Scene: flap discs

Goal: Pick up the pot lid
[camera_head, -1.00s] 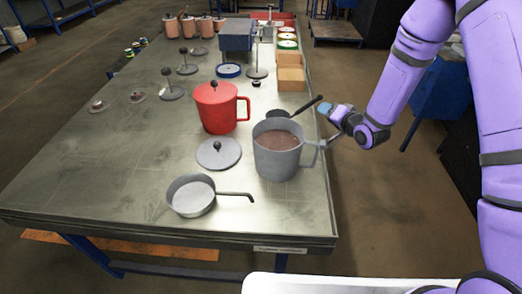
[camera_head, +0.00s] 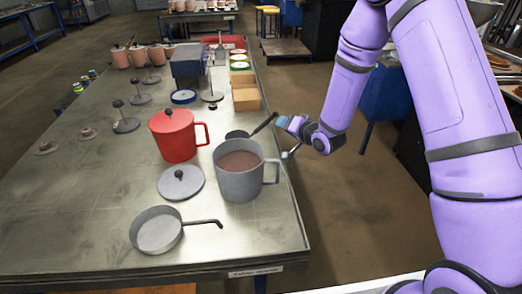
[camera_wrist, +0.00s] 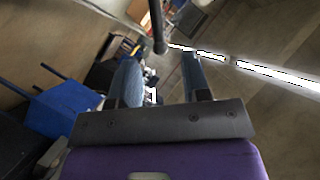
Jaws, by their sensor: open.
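A grey pot lid (camera_head: 181,183) with a dark round knob lies flat on the metal table, in front of the red pot (camera_head: 175,135). The open grey pot (camera_head: 238,170), filled with something brown, stands just right of the lid. My gripper (camera_head: 282,122) is at the table's right edge, beyond the grey pot and well apart from the lid. In the wrist view my gripper (camera_wrist: 160,75) is open, with no object held between its fingers. The lid does not show in the wrist view.
A small grey pan (camera_head: 158,235) with a long handle sits at the front. A dark ladle (camera_head: 263,123) reaches close to my gripper. Cardboard boxes (camera_head: 246,98) and a blue box (camera_head: 188,65) stand farther back. The left front of the table is bare.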

